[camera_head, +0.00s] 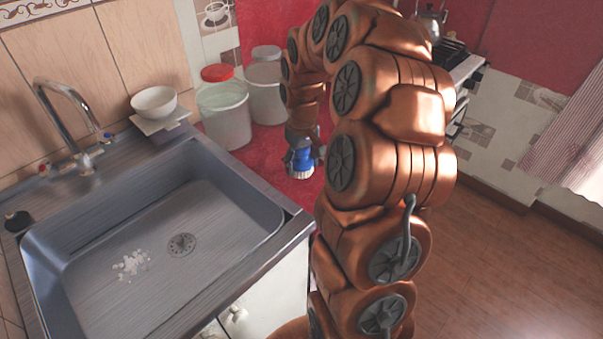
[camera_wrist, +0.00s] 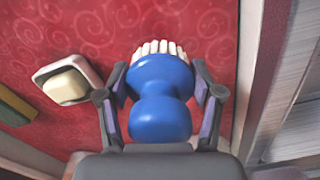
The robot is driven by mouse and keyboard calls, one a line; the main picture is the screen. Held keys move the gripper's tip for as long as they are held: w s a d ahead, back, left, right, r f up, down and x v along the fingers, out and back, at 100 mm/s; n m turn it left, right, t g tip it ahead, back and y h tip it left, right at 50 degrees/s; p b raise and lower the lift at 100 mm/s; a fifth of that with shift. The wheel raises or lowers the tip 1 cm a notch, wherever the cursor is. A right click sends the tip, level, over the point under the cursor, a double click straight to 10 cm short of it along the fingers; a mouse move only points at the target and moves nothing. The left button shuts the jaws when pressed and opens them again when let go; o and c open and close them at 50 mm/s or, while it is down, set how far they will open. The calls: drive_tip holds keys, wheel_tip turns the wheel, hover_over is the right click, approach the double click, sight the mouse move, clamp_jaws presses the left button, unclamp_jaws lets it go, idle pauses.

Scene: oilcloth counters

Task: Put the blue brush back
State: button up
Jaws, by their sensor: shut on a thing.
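The blue brush (camera_head: 302,160) has a round blue body and pale bristles. It also shows in the wrist view (camera_wrist: 160,100), between the two fingers. My gripper (camera_wrist: 163,95) is shut on the brush, with its bristles pointing away from my palm. In the head view my gripper (camera_head: 301,155) hangs over the red counter (camera_head: 262,165), to the right of the sink. How far the bristles are above the counter I cannot tell.
The sink (camera_head: 170,230) holds white crumbs (camera_head: 131,264). A white bowl (camera_head: 153,102) stands by the tap (camera_head: 70,120). In the wrist view a white soap dish (camera_wrist: 62,73) with soap and a sponge (camera_wrist: 15,104) lie left.

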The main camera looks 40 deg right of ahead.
sight(302, 183)
drive_tip(key=shift+f, duration=2)
drive_tip(key=shift+f, duration=0.2)
drive_tip(key=o, duration=1.1)
drive_tip(key=shift+r, duration=0.15)
